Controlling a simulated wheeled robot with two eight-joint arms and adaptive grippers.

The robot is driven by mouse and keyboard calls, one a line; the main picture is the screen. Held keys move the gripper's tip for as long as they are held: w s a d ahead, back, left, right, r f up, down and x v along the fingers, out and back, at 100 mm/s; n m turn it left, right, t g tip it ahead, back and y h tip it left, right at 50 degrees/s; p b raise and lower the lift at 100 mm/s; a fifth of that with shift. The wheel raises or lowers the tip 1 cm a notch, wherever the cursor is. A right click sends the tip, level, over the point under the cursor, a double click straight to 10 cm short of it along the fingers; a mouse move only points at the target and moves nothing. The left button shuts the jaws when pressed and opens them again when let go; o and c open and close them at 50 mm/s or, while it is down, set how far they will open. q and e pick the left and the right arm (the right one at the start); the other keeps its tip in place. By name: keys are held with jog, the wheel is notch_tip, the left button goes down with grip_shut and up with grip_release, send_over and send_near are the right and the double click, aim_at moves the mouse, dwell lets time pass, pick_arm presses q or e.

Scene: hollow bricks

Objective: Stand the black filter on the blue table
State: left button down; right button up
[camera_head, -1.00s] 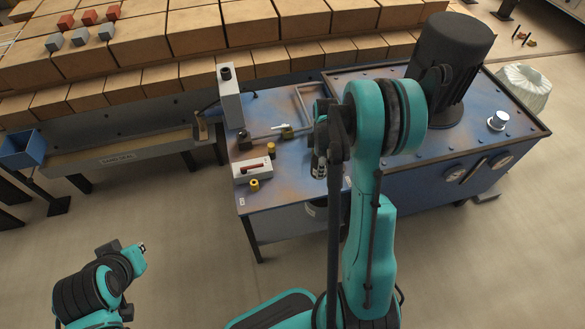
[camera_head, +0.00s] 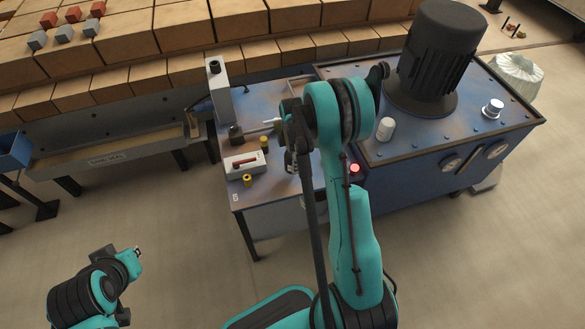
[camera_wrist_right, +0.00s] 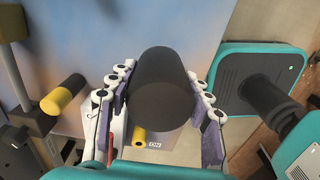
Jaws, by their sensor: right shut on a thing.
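The black filter (camera_wrist_right: 160,85) is a dark cylinder in the right wrist view, held between the purple-and-white fingers of my right gripper (camera_wrist_right: 160,98). The blue table (camera_head: 280,190) has a worn, rusty-patched top; it also shows in the right wrist view (camera_wrist_right: 150,25). In the head view my right gripper (camera_head: 292,166) is over the table's front part, mostly hidden by my arm, and the filter cannot be made out there. Whether the filter touches the table is unclear. My left gripper (camera_head: 137,252) is low at the left, away from the table; its fingers are too small to judge.
A white box with a red lever (camera_head: 243,163), two yellow knobs (camera_head: 247,180) and a tall grey box (camera_head: 219,90) stand on the table's left side. A blue tank with a black motor (camera_head: 435,60) and a white cylinder (camera_head: 386,129) is on the right. Bricks lie behind.

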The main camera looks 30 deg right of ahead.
notch_tip(320, 180, down, 4)
jog(key=shift+f+b, duration=0.1)
jog(key=shift+b, duration=0.8)
jog(key=shift+f, duration=0.1)
jog(key=o, duration=1.2)
jog(key=shift+r, duration=0.2)
